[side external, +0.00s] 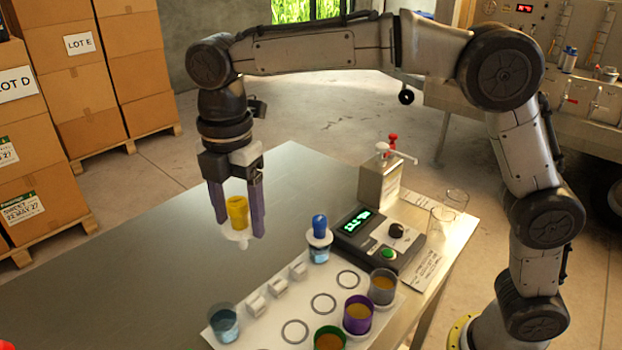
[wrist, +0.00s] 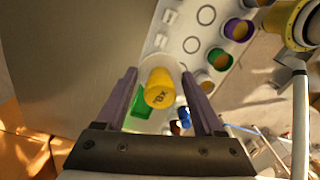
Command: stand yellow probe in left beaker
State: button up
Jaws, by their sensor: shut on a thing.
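The yellow probe (side external: 237,212) is held between the two purple fingers of my gripper (side external: 239,228). It is roughly upright, with a white collar and tip below the yellow handle, in the air above the table. In the wrist view the yellow handle (wrist: 160,90) shows end-on between the fingers. The left beaker (side external: 224,323) holds blue liquid and stands at the left end of the white board, below my gripper and apart from the probe. The right beaker (side external: 319,254) holds a blue-handled probe (side external: 320,227) with a white collar.
The white board (side external: 268,330) carries small white holders (side external: 278,286), printed rings, and green, purple (side external: 358,314) and grey (side external: 382,287) cups. A meter (side external: 378,240), a pump dispenser (side external: 380,180) and empty glasses (side external: 442,222) stand behind. The table's left part (side external: 130,280) is clear.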

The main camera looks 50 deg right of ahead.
jog(key=n, duration=0.1)
send_near(219, 304)
jog(key=s, duration=0.2)
jog(key=shift+a+f, duration=0.25)
jog(key=shift+f, duration=1.25)
jog(key=shift+a+f, duration=0.2)
jog(key=shift+f, duration=1.3)
jog(key=shift+f, duration=0.6)
jog(key=o, duration=1.3)
jog(key=shift+r, duration=5.5)
